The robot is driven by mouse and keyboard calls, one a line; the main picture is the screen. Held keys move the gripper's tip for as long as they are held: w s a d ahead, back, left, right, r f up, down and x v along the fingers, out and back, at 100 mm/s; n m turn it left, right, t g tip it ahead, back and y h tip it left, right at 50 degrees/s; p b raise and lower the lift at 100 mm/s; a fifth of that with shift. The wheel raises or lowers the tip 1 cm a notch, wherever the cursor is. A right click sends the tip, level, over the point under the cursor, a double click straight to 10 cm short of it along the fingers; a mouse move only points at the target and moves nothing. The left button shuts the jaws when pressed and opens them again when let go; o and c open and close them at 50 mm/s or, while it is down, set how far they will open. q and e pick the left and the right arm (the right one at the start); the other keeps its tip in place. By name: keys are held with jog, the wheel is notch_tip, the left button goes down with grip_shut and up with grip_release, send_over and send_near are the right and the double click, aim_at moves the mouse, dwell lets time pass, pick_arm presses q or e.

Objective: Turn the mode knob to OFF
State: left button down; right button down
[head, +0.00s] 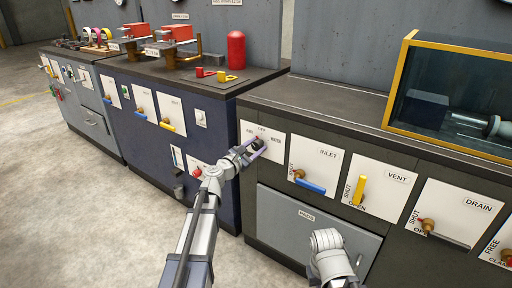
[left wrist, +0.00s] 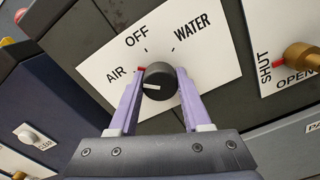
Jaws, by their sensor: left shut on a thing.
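The mode knob (left wrist: 158,80) is a round black knob on a white plate (left wrist: 205,60) marked AIR, OFF and WATER. A red mark shows at its upper left, on the AIR side, and a short white bar shows on its face. My left gripper (left wrist: 158,92) has its purple fingers on either side of the knob, shut on it. In the head view my left gripper (head: 256,149) reaches the same plate (head: 270,151) at the dark cabinet's left end and partly hides the knob. My right gripper's fingers do not show.
Right of the plate are the INLET blue lever (head: 309,187), VENT yellow lever (head: 359,190) and DRAIN valve (head: 428,226). A grey drawer (head: 290,222) lies below. A yellow-framed glass case (head: 408,55) stands on top. Part of my right arm rises before the drawer.

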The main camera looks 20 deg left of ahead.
pick_arm(q)
jog(key=m, duration=0.4)
jog(key=shift+m, duration=2.8)
jog(key=shift+c, duration=1.8)
grip_release()
jog(key=shift+s, duration=0.15)
jog(key=v, duration=0.7)
jog(key=shift+s+a, duration=0.15)
jog(key=shift+s, duration=0.1)
